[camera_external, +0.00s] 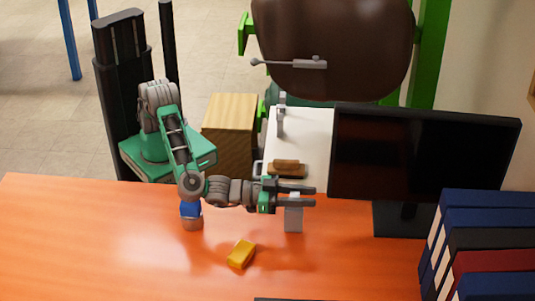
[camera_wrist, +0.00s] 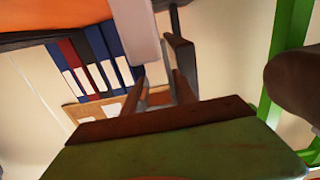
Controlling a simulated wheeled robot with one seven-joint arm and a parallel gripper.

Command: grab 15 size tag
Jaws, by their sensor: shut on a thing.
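A pale grey, flat tag (camera_external: 293,217) hangs upright between the fingers of my gripper (camera_external: 311,197), over the orange desk. My gripper points right and is shut on this tag. I cannot read a number on it, and its upper part is partly hidden by the fingers. In the wrist view the pale tag (camera_wrist: 134,28) reaches up from between the dark fingers of my gripper (camera_wrist: 160,68). I cannot tell whether its lower edge touches the desk.
The orange desk (camera_external: 90,240) holds a yellow block (camera_external: 241,254), a small blue and brown object (camera_external: 191,210), a monitor (camera_external: 420,155) and several binders (camera_external: 490,240).

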